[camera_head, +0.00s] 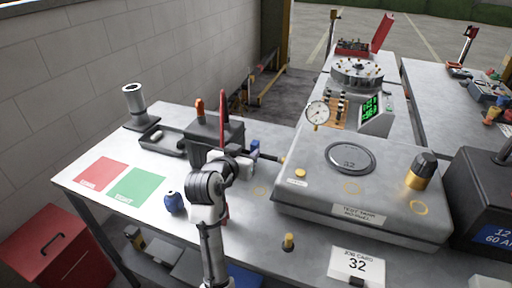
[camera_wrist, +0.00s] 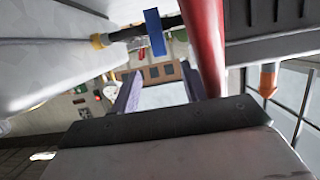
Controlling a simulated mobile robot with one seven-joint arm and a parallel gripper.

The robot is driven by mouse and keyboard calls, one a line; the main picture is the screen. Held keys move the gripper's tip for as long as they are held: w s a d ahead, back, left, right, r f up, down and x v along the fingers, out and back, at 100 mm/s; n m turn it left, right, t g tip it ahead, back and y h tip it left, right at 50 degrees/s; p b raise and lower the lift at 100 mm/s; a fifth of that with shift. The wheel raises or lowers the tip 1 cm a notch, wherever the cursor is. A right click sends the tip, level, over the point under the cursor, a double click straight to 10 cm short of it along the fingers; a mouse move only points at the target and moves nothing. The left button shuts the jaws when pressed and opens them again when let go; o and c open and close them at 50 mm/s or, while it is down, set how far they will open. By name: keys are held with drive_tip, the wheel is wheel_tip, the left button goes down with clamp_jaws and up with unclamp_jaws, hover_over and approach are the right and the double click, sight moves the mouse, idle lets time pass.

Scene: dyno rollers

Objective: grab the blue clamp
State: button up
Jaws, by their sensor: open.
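The blue clamp shows in the wrist view as a flat blue piece (camera_wrist: 155,33) across a dark rod, above the space between my fingertips. In the head view a small blue piece (camera_head: 255,146) beside the dark box looks like the same part. My gripper (camera_head: 246,166) is close to it, at the box's right side. In the wrist view my two pale purple fingers (camera_wrist: 160,86) stand apart with nothing held between them. Whether the fingers touch the clamp cannot be told.
A red upright bar (camera_head: 222,115) rises by the dark box (camera_head: 215,132); in the wrist view it (camera_wrist: 205,45) passes close to my right finger. The grey test unit (camera_head: 362,205) stands right of my gripper. A blue knob-like object (camera_head: 174,201) sits near the green patch (camera_head: 137,184).

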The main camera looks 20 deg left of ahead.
sight(254, 144)
drive_tip(key=p+x, duration=0.2)
drive_tip(key=x, duration=0.3)
drive_tip(key=shift+w+p, duration=0.35)
drive_tip(key=shift+w, duration=0.05)
drive_tip(key=shift+w+f, duration=0.25)
drive_tip(key=shift+w, duration=0.35)
clamp_jaws()
drive_tip(key=shift+r, duration=0.15)
